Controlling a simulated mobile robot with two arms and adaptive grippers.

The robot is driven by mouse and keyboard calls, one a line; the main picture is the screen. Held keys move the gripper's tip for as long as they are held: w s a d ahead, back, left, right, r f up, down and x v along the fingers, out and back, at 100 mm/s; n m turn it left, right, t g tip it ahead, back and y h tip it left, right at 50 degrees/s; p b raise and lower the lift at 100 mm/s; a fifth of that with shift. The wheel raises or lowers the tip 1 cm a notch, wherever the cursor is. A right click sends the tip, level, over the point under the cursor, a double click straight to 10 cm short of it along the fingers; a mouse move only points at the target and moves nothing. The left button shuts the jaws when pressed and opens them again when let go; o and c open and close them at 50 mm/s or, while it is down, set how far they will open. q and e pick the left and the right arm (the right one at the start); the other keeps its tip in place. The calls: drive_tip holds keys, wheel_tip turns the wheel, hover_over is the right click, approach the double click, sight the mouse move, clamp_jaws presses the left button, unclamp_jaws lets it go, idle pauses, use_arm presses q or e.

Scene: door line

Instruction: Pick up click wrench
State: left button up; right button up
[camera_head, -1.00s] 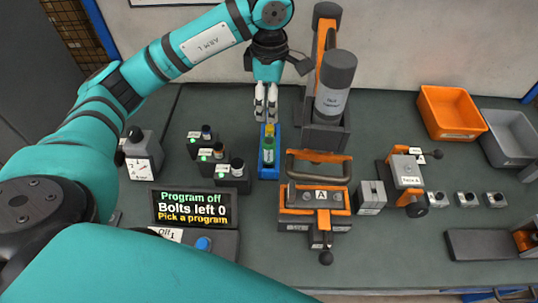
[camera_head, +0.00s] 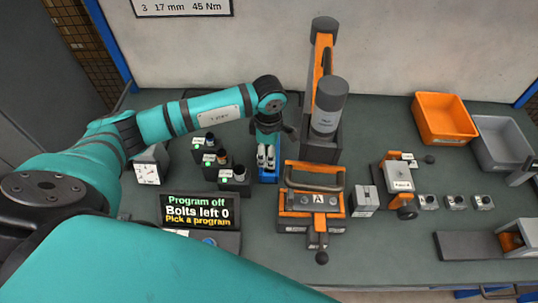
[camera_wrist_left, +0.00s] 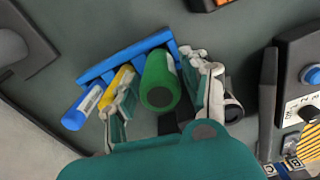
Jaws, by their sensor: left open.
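A blue rack (camera_head: 268,178) stands on the bench left of the centre. In the left wrist view the rack (camera_wrist_left: 110,68) holds a green-topped cylinder (camera_wrist_left: 160,85), a yellow one (camera_wrist_left: 117,85) and a blue one (camera_wrist_left: 82,108). I cannot tell for sure which thing is the click wrench. My left gripper (camera_head: 266,157) is open over the rack. In the left wrist view its fingers stand on either side of the green cylinder, apart from it as far as I can see. In the head view the fingers hide most of the rack's contents. My right gripper is not in view.
Black holders (camera_head: 232,178) with green lights stand close left of the rack. A fixture marked A (camera_head: 313,203) and a tall orange-and-grey stand (camera_head: 322,145) are close on its right. A display (camera_head: 200,210) is in front. Orange (camera_head: 445,120) and grey bins (camera_head: 503,143) sit far right.

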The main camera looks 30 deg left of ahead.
use_arm(q)
drive_tip(key=shift+f, duration=0.35)
drive_tip(key=shift+c, duration=0.4)
drive_tip(key=c, duration=0.8)
drive_tip(key=shift+r, duration=0.1)
drive_tip(key=shift+c, duration=0.2)
